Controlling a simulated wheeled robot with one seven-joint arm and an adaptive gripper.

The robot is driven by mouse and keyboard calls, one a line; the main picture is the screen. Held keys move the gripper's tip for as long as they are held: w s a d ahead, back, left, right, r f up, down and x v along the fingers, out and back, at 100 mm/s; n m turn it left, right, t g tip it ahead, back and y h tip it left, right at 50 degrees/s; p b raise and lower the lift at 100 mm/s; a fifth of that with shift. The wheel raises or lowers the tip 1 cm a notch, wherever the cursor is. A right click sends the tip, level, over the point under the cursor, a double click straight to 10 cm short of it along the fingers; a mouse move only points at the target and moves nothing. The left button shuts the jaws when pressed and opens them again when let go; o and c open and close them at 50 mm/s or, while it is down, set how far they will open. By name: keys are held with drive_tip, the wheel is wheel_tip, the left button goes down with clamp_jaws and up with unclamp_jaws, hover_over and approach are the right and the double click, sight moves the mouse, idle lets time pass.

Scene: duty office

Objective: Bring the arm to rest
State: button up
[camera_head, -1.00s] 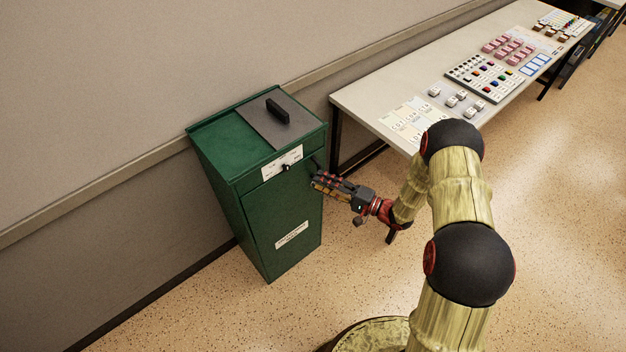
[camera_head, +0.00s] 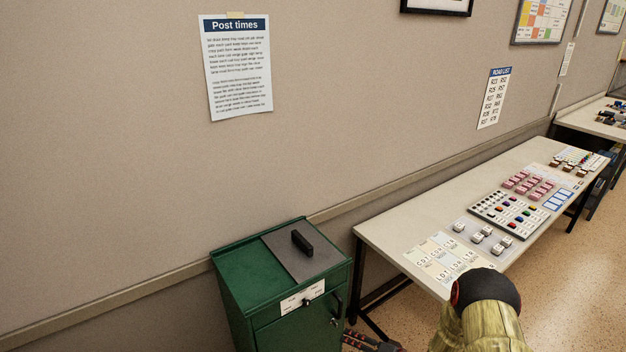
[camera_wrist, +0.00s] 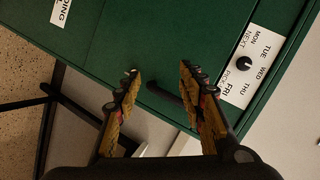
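My gripper (camera_wrist: 158,70) is open in the wrist view, its two fingers spread apart in front of the green cabinet (camera_wrist: 130,35). A dark handle (camera_wrist: 165,97) on the cabinet front shows between the fingers; I cannot tell whether they touch it. A black knob (camera_wrist: 244,64) on a white weekday label is to the right of the fingers. In the head view only a small part of my gripper shows at the bottom edge, next to the cabinet (camera_head: 235,280); its fingertips are hidden there. My arm reaches in from the bottom right.
A long table (camera_head: 390,235) with cards, blocks and a peg board (camera_head: 508,214) stands along the wall to the right of the cabinet. A black grip (camera_head: 302,242) stands on the cabinet top. A "Post times" sheet (camera_head: 237,70) hangs on the wall. Floor is clear at the right.

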drive_tip(key=s+d+f+n+g+h, duration=0.2)
drive_tip(key=d+f+h, duration=0.35)
drive_tip(key=d, duration=0.45)
drive_tip(key=s+d+r+g+h+b, duration=0.1)
drive_tip(key=s+d+r+g+h, duration=0.3)
drive_tip(key=s+d+r+h, duration=0.45)
drive_tip(key=s+a+r+t+y+b, duration=0.1)
drive_tip(key=s+a+r, duration=0.3)
drive_tip(key=s+r, duration=0.3)
drive_tip(key=s+a+r+n+y+b, duration=0.1)
drive_tip(key=s+a+r, duration=0.4)
drive_tip(key=r, duration=1.2)
drive_tip(key=s+a+r+n+t+y+b, duration=0.1)
drive_tip(key=s+a+r, duration=0.3)
drive_tip(key=s+r, duration=0.6)
drive_tip(key=shift+a+r+t+y, duration=0.15)
drive_tip(key=shift+r+t+y, duration=0.25)
drive_tip(key=shift+r, duration=0.5)
